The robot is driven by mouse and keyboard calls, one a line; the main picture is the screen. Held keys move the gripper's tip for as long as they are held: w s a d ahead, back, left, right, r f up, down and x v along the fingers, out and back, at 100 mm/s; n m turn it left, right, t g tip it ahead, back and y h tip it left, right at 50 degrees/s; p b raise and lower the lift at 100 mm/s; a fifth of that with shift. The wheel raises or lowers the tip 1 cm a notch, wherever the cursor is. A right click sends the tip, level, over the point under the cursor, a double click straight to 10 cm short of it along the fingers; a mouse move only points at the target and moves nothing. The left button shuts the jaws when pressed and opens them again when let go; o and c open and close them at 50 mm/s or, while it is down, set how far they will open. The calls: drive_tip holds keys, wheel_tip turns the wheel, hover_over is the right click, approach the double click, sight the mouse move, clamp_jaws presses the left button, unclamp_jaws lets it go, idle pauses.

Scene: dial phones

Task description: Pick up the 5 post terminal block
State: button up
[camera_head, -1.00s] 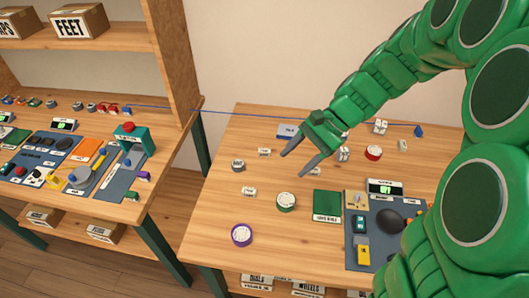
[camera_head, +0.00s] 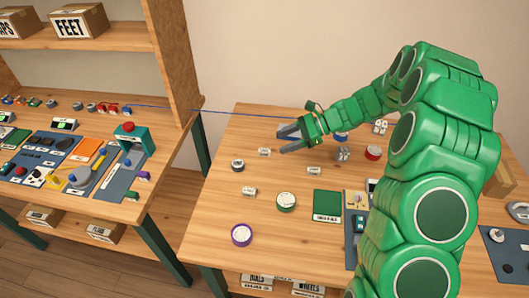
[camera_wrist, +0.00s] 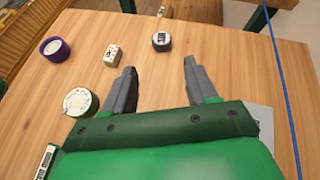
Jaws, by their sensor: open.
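Three small pale blocks with dark marks lie on the right table in the head view: one near the fingertips (camera_head: 264,152), one further forward (camera_head: 249,191), one below the gripper (camera_head: 314,170). Their posts are too small to count, so I cannot tell which is the 5 post terminal block. One pale block also shows in the wrist view (camera_wrist: 112,55), left of the fingers. My gripper (camera_head: 280,140) is open above the back of the table, pointing left; in the wrist view its two grey fingers (camera_wrist: 160,75) are apart with bare wood between them.
A purple-rimmed disc (camera_head: 241,235), a green-rimmed disc (camera_head: 286,201), a grey round part (camera_head: 238,165) and a green pad (camera_head: 327,205) lie around the blocks. A blue cable (camera_head: 240,114) runs along the table's back. My arm covers much of the right side.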

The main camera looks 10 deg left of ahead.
sight(266, 150)
drive_tip(key=w+f+m, duration=0.1)
drive_tip(key=w+f, duration=0.1)
drive_tip(key=w+f+m+t+y, duration=0.1)
drive_tip(key=f, duration=0.1)
drive_tip(key=w+f+m, duration=0.1)
drive_tip(key=w+f, duration=0.1)
drive_tip(key=f, duration=0.1)
drive_tip(key=shift+w+d+f+y, duration=0.1)
drive_tip(key=shift+w+d+y, duration=0.05)
drive_tip(key=shift+w+y, duration=0.2)
drive_tip(key=shift+f+x, duration=0.15)
drive_tip(key=shift+x, duration=1.75)
drive_tip(key=shift+f+x, duration=0.1)
drive_tip(key=shift+x, duration=1.8)
drive_tip(key=shift+d, duration=0.1)
drive_tip(key=shift+c, duration=0.3)
drive_tip(key=c, duration=1)
